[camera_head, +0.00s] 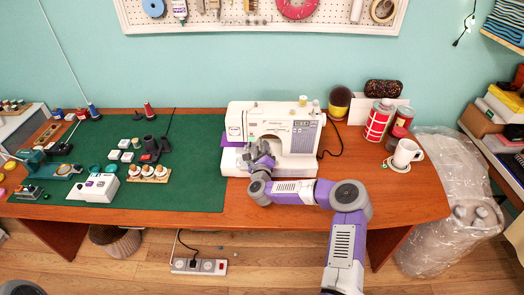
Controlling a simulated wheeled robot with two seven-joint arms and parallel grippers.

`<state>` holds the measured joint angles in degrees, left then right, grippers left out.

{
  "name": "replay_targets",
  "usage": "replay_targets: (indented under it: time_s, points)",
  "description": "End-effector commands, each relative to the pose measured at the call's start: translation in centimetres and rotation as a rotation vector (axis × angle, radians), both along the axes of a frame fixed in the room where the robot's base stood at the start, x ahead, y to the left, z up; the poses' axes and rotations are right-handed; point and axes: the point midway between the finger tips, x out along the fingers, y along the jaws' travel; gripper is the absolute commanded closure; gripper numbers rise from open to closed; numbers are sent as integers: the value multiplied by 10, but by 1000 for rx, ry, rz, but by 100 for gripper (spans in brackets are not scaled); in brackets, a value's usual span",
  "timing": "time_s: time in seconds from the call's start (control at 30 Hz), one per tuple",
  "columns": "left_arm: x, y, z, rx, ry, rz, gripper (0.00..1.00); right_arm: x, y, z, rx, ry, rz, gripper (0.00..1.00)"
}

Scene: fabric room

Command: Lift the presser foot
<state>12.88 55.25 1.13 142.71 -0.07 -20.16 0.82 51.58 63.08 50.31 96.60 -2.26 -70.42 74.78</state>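A white sewing machine (294,117) stands on the wooden table near the middle of the view, against the wall. My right arm comes in from the lower right, and my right gripper (257,152) is at the machine's needle area, in front of its left end. The gripper and wrist cover the presser foot, so I cannot see the foot or its lever. Whether the fingers are open or shut, or touch the machine, is too small to tell.
A green mat (190,190) with spools, small boxes and tools covers the table's left half. Right of the machine stand red cans (377,121) and a white mug (405,153). A pegboard (240,18) hangs behind. A plastic-wrapped bundle (450,190) stands right of the table.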

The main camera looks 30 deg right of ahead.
Motion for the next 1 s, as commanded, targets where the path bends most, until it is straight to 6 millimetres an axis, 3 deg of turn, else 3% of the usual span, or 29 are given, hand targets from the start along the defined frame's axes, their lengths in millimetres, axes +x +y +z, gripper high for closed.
replay_targets:
  time_s: [0.3,0.5,1.0]
  points:
    - [0,0,0,0,0,0,83,2,-1,0,0,1,1,70]
    - [0,0,0,0,0,0,83,2,-1,0,0,0,0,100]
    - [0,0,1,0,0,0,83,1,-3,4,-63,38,-1,100]
